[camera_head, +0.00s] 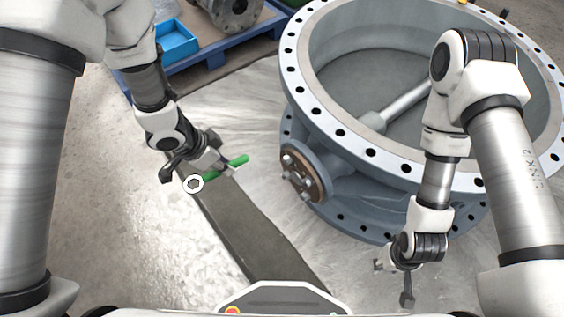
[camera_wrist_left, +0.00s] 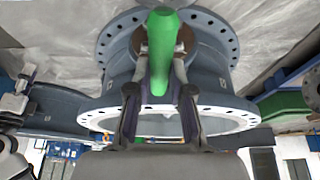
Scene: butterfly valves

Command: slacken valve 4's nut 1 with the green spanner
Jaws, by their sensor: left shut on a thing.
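My left gripper (camera_head: 220,170) is shut on the green spanner (camera_head: 238,161), which also shows in the left wrist view (camera_wrist_left: 162,45). The spanner's pale ring end (camera_head: 193,184) points left, and its green handle points right towards the valve, apart from it. A large grey-blue valve (camera_head: 345,165) lies on the floor at the right; I see no number on it. Its side flange (camera_head: 290,160) has a brown plate (camera_head: 302,180) with several pale nuts; I cannot tell which is nut 1. My right gripper (camera_head: 393,283) is open and empty in front of the valve.
A dark flat strip (camera_head: 255,235) lies on the floor left of the valve. A blue pallet (camera_head: 215,60) at the back carries a blue bin (camera_head: 176,42) and a metal flanged part (camera_head: 233,12). The floor at the left is clear.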

